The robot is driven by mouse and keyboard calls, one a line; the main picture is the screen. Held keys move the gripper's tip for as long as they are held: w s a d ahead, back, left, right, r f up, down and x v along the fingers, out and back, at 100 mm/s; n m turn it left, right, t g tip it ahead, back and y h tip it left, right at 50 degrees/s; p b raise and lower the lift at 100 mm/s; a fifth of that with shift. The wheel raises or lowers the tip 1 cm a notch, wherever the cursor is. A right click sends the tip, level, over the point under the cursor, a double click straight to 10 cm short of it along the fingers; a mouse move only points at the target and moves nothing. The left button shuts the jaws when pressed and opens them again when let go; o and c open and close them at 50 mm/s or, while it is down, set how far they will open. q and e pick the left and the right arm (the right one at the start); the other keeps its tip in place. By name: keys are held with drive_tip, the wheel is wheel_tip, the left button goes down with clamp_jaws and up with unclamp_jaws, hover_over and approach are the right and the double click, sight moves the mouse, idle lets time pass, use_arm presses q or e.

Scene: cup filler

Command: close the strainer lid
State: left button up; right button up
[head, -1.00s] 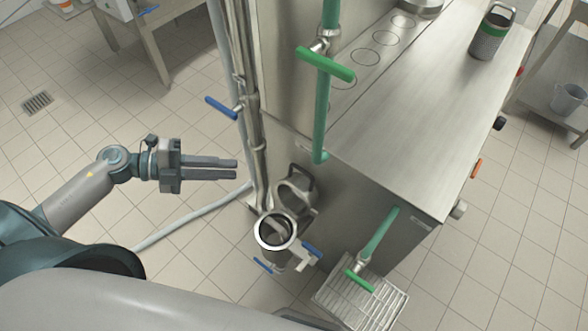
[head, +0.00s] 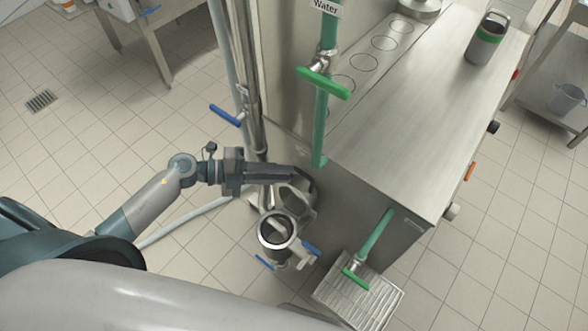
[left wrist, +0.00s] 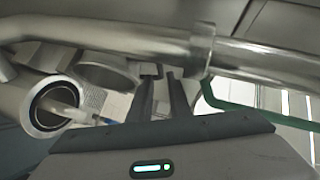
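The strainer (head: 276,232) stands low beside the steel machine, its round mouth uncovered and facing up. Its lid (head: 296,200) is swung open behind the mouth, with a dark handle (head: 312,184) at its upper right. My left gripper (head: 298,176) reaches in from the left, its fingertips by the lid's upper edge and handle, which they partly hide. In the left wrist view, the two fingers (left wrist: 161,80) are apart with a gap between them. The strainer mouth (left wrist: 48,106) shows at the left there. Whether the fingers touch the handle is unclear. My right gripper is not in view.
Vertical steel pipes with a blue valve handle (head: 226,115) rise behind my left gripper. A green-handled water valve (head: 323,82) and green pipe hang to the right. A blue handle (head: 312,248) sits beside the strainer. A drain grate (head: 345,308) lies at lower right.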

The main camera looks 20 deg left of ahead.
sight(301, 174)
use_arm(q)
drive_tip(key=shift+p+x, duration=0.4)
drive_tip(key=shift+x, duration=1.6)
clamp_jaws()
